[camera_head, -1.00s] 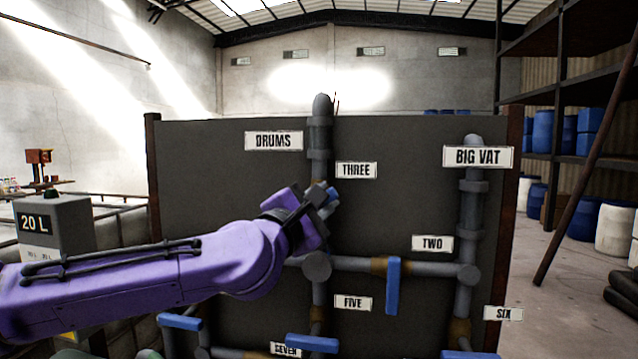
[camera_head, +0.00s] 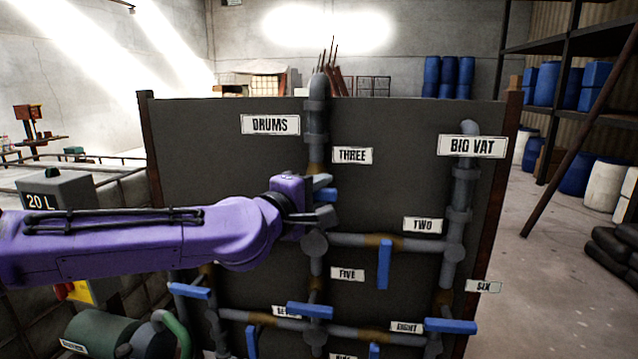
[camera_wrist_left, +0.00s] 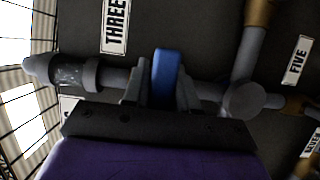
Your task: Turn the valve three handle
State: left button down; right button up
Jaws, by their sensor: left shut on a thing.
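The valve three handle (camera_head: 325,194) is a blue bar on the grey vertical pipe, just below the THREE label (camera_head: 352,155). My left gripper (camera_head: 318,205) comes in from the left and is at this handle. In the left wrist view the blue handle (camera_wrist_left: 166,75) stands between the two dark fingers of my left gripper (camera_wrist_left: 162,92), which are shut on it. The gripper hides part of the handle and its valve body. In the head view the visible part of the handle points right, roughly level. My right gripper is not in view.
Other blue handles are close by: valve two's upright handle (camera_head: 384,264) to the right and a level handle (camera_head: 310,310) below. Grey pipes cross the dark panel (camera_head: 225,155). A 20 L box (camera_head: 55,190) stands at left. The floor (camera_head: 530,270) right of the panel is clear.

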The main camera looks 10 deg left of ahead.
pick_arm(q)
jog(key=shift+f, duration=0.1)
dwell(0.3)
jog(key=c, duration=1)
grip_release()
jog(key=v, duration=1)
jog(key=shift+s+b, duration=0.2)
jog(key=shift+b, duration=0.1)
jog(key=shift+s, duration=0.1)
